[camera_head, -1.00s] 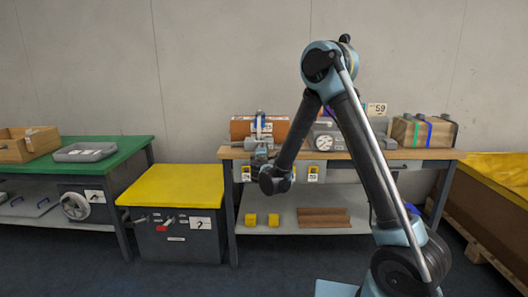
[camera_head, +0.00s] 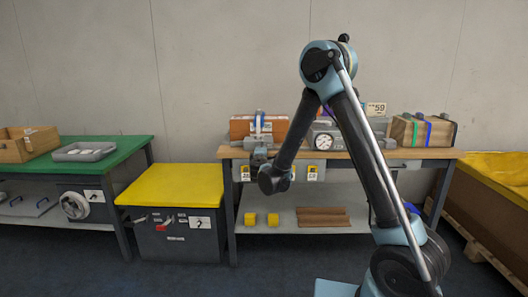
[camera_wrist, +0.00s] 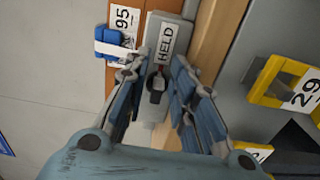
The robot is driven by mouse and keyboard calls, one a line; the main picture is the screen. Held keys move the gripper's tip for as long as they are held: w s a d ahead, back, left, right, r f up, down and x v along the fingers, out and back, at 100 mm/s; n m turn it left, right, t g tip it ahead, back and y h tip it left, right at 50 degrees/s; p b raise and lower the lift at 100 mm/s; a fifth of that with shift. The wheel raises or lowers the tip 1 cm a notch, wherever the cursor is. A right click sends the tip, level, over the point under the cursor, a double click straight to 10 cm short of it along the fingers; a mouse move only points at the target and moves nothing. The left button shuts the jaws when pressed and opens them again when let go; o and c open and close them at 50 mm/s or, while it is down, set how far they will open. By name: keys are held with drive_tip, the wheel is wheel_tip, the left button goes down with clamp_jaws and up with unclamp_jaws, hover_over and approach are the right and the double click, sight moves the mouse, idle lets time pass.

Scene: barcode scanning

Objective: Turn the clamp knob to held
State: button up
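The clamp knob (camera_wrist: 156,86) is small and black, on a grey clamp body (camera_wrist: 184,12) in the wrist view. A white HELD label (camera_wrist: 165,43) is beside the knob. My gripper (camera_wrist: 157,72) is open, with one finger on each side of the knob. Gaps show between the fingers and the knob, and I cannot tell any contact. In the head view my gripper (camera_head: 258,159) is at the left front of the bench, below the clamp's upright (camera_head: 259,122). The knob is hidden there.
An orange-brown box (camera_head: 279,128) stands behind the clamp on the wooden-topped bench (camera_head: 347,154). A round gauge (camera_head: 323,140) stands to its right. Yellow-framed labels (camera_head: 312,173) hang at the bench front. A yellow-topped cabinet (camera_head: 170,184) stands to the left.

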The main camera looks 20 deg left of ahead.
drive_tip(key=v, duration=0.8)
drive_tip(key=shift+w+d, duration=0.1)
